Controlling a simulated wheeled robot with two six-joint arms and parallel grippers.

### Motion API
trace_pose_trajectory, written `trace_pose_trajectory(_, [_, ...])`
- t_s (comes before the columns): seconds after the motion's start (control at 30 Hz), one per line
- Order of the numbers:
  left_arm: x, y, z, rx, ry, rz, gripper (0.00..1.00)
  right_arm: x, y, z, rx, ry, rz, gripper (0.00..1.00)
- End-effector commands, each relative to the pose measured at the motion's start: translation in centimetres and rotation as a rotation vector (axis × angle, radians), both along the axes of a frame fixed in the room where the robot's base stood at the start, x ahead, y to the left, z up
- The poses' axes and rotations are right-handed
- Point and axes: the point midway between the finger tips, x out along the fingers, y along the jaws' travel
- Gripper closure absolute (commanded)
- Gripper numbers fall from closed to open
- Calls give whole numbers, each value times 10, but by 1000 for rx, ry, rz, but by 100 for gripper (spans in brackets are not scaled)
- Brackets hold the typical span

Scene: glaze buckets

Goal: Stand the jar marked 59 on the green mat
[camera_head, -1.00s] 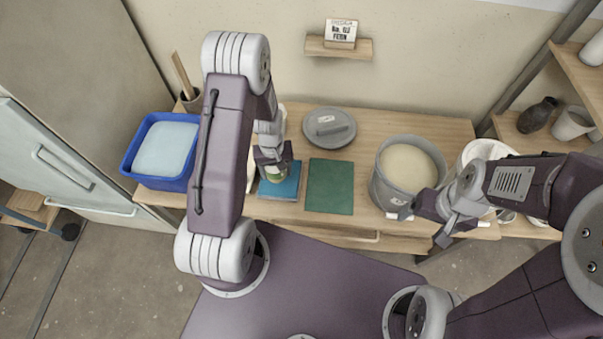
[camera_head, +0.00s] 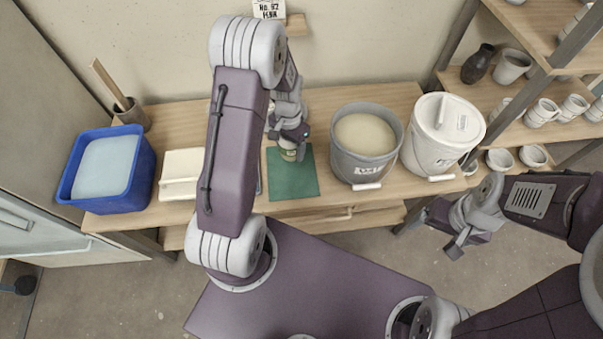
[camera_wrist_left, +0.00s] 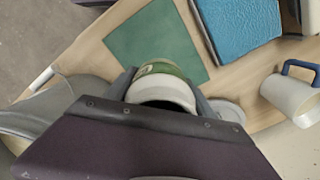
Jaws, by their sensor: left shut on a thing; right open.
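The jar (camera_head: 290,155), pale with a green band, is held by my left gripper (camera_head: 291,147) at the far part of the green mat (camera_head: 293,184). In the left wrist view the jar (camera_wrist_left: 163,88) sits between the fingers (camera_wrist_left: 162,93) and overlaps the edge of the green mat (camera_wrist_left: 150,45). I cannot tell whether its base touches the mat. No number on it is readable. My right gripper (camera_head: 463,241) is open and empty, out over the floor in front of the shelves.
A grey bucket (camera_head: 366,168) and a white lidded bucket (camera_head: 430,155) stand right of the mat. A blue tub (camera_head: 118,195) is at the left.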

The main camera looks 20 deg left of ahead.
Motion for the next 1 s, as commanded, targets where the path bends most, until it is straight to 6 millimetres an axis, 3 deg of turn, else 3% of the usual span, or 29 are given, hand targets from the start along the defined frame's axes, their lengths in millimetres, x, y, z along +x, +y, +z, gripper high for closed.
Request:
trace_pose_trajectory(0.07, [0,0,-3,0,1,0,100,0,0,0,0,0,0,16])
trace_pose_trajectory(0.3, [-1,0,-54,0,3,1,100,0,0,-7,0,0,0,16])
trace_pose_trajectory(0.5, [0,0,-65,0,0,2,100,0,0,-7,0,0,0,16])
trace_pose_trajectory(0.7, [-1,0,-97,0,2,2,100,0,0,-12,0,0,0,16])
trace_pose_trajectory(1.0, [0,0,-100,0,-1,2,100,0,0,-12,0,0,0,16])
